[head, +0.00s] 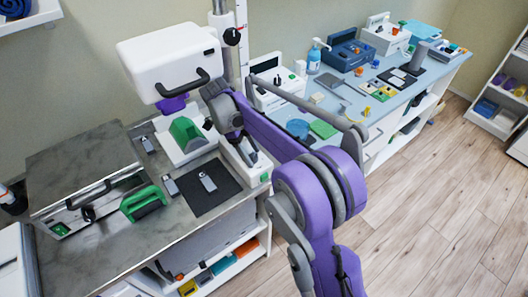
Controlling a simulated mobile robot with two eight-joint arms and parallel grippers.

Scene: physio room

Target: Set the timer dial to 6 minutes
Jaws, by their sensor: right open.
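My right gripper (239,140) points down over a low white device (258,166) at the edge of the grey worktop. Its dark fingers are open, with nothing seen between them. The gripper and the purple arm cover part of this device. I cannot make out a timer dial or its setting; it may be hidden behind the gripper. A black knob with a red mark (231,36) sits on the upright post, above and apart from the gripper. My left gripper is not in view.
A white hooded unit with a black handle (172,62) overhangs the worktop (105,245) just left of the gripper. A green-handled block (143,203) and a dark mat (211,187) lie in front. A blue-topped bench (340,103) with several devices stands at right.

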